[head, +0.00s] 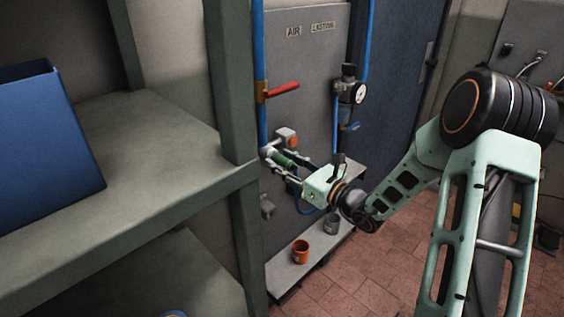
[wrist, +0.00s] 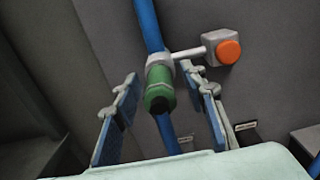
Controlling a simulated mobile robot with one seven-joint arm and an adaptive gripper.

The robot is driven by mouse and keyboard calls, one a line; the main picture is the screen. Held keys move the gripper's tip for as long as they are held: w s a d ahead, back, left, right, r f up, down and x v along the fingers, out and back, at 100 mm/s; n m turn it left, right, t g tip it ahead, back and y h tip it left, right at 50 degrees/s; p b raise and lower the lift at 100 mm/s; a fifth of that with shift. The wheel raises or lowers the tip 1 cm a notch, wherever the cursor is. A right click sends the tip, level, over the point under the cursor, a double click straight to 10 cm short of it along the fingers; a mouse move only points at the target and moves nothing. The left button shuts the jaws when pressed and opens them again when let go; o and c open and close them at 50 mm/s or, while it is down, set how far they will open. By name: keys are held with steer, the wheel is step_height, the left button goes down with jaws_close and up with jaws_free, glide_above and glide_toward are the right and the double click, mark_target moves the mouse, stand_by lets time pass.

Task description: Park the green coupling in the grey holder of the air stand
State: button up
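The green coupling (wrist: 159,88) sits below a light grey fitting on the blue pipe, with a blue hose running down from it. It also shows in the head view (head: 285,158), partly behind my fingers. My gripper (wrist: 158,76) is open, with one blue-padded finger on each side of the coupling. A gap shows on both sides in the wrist view, so the fingers look apart from it. In the head view my gripper (head: 287,163) points at the panel. The grey holder (head: 332,224) is a small cup on the stand's low ledge and looks empty.
An orange cup (head: 300,252) stands on the ledge (head: 285,273) left of the grey holder. An orange button (wrist: 229,51) sits right of the fitting. A red lever (head: 284,89) and gauge (head: 358,92) are above. A shelf (head: 130,150) with a blue bin fills the left.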

mark_target(293, 168)
stand_by(0.4)
jaws_close()
steer(key=shift+v, duration=3)
steer(key=shift+s+d, duration=0.15)
step_height(293, 168, down, 24)
steer(key=b, duration=1.8)
